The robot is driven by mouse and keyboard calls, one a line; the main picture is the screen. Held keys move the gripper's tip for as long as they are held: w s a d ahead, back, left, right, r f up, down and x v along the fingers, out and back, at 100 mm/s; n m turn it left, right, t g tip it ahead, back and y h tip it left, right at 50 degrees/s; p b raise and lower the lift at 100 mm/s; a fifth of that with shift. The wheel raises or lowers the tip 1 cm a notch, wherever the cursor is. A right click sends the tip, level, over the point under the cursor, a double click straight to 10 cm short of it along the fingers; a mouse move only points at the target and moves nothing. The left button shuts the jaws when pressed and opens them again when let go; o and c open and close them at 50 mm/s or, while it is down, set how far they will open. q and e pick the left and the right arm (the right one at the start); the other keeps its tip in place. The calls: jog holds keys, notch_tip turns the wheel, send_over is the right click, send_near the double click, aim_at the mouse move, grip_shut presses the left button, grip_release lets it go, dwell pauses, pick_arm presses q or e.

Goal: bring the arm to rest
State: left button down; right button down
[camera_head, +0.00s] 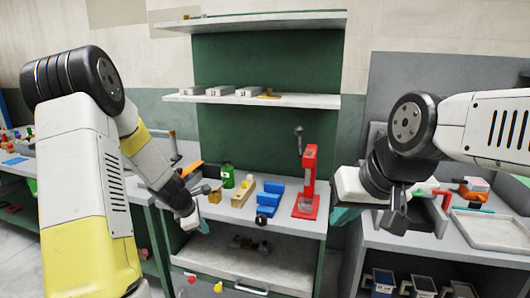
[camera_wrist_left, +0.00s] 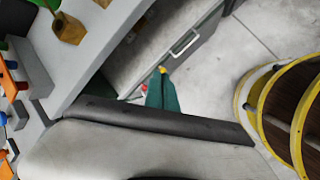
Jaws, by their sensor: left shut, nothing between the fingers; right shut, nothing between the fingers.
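My left arm comes in from the left and bends down at the front left of the middle bench. My left gripper (camera_head: 203,227) has teal fingers, shut and empty, in front of the bench's left edge. In the left wrist view the teal fingers (camera_wrist_left: 163,93) hang close together near a drawer front. My right arm comes in from the right. My right gripper (camera_head: 344,216) is shut and empty, pointing left, beside the right end of the middle bench. Its fingers are partly hidden by the wrist.
The middle bench (camera_head: 280,226) holds a red press (camera_head: 308,186), blue blocks (camera_head: 268,198), a green bottle (camera_head: 228,175) and a wooden block (camera_head: 243,193). A grey tray (camera_head: 490,229) sits on the right bench. A drawer handle (camera_wrist_left: 184,43) is near my left fingers. Open floor (camera_wrist_left: 225,75) lies in front.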

pick_arm(q)
jog(key=s+d+r+m+h, duration=0.1)
jog(key=s+d+r+m, duration=0.4)
jog(key=r, duration=0.5)
jog(key=s+d+r+m, duration=0.2)
jog(key=s+r+m, duration=0.5)
jog(key=r, duration=0.2)
jog(key=s+r+m, duration=0.2)
jog(key=s+m, duration=0.2)
jog(key=s, duration=0.4)
jog(key=s+r+m+t+y, duration=0.1)
jog(key=s+r+m, duration=0.2)
jog(key=s+m, duration=0.2)
jog(key=s, duration=0.3)
jog(key=shift+a+r+m, duration=0.3)
jog(key=shift+a+r, duration=0.05)
jog(key=shift+s, duration=0.1)
